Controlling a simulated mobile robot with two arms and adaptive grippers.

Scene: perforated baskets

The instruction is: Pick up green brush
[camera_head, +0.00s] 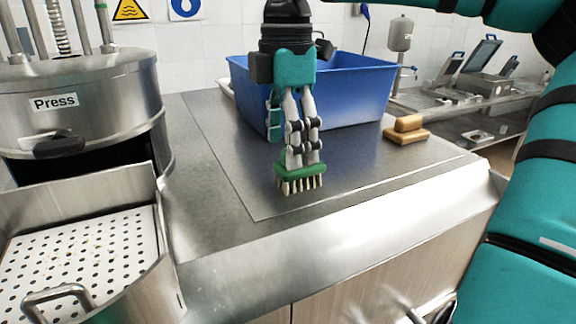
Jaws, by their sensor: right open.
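The green brush (300,172) has a green back and pale bristles that point down. It is on or just above the grey metal counter (350,185), in front of the blue basket. My right gripper (302,158) points down from above, with its fingers at the top of the brush. Its jaws are open, and the fingertips are close to or touching the green back. The fingers hide part of the brush's top. I cannot make out my left gripper.
A blue basket (350,92) stands behind my right gripper. Tan blocks (407,134) lie to the right on the counter. A metal press (85,95) and a perforated tray (85,255) are at the left. The counter's front is clear.

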